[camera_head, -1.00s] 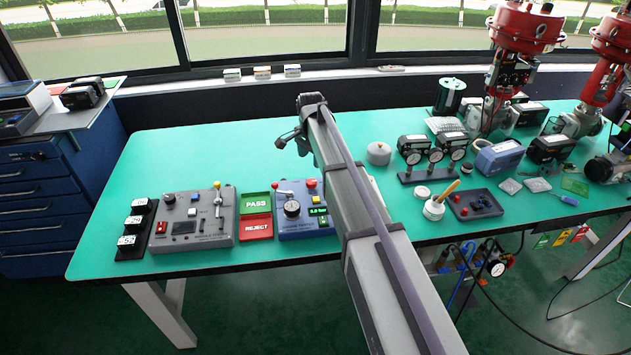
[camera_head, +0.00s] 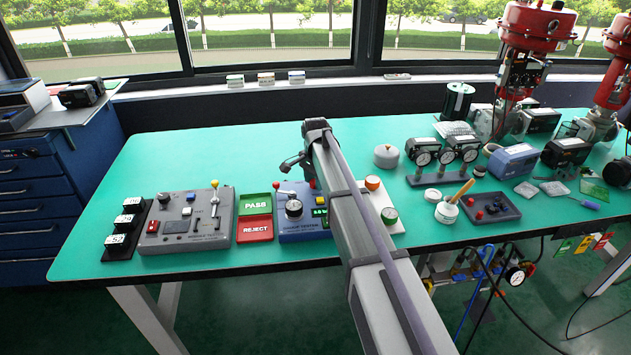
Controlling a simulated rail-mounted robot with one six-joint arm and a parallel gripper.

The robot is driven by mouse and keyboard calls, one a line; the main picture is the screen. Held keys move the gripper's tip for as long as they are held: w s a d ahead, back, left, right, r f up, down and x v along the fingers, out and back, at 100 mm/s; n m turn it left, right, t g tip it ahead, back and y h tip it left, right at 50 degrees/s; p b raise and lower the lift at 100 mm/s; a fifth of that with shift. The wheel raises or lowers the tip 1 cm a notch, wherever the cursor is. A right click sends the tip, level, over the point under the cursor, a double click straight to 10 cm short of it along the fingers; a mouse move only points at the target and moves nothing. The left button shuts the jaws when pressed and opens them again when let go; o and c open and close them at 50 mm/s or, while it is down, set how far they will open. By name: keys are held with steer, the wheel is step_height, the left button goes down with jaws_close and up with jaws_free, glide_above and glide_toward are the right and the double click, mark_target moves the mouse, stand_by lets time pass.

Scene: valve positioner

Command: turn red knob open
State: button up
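A blue tester box (camera_head: 301,225) sits at the front of the bench, with a black dial (camera_head: 293,208), a green display and a red-tipped lever (camera_head: 279,186). A small red knob (camera_head: 313,184) at its top right shows beside my arm, partly hidden. A white panel (camera_head: 398,227) right of my arm carries an orange-red round knob (camera_head: 372,182) and a green one (camera_head: 389,215); my arm covers its left part. My gripper (camera_head: 287,167) appears as a small dark shape near the tester's top edge. Its finger gap is too small to judge, and I see no contact with a knob.
A grey control box (camera_head: 185,223) and green PASS and red REJECT trays (camera_head: 255,229) stand left of the tester. A gauge stand (camera_head: 443,175), a brush pot (camera_head: 447,210) and a dark tray (camera_head: 490,208) stand to the right.

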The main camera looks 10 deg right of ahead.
steer(key=c, duration=0.5)
steer(key=shift+n, duration=0.3)
steer(key=n, duration=0.3)
steer(key=shift+n, duration=0.3)
steer(key=n, duration=0.3)
steer(key=shift+n, duration=0.3)
steer(key=n, duration=1)
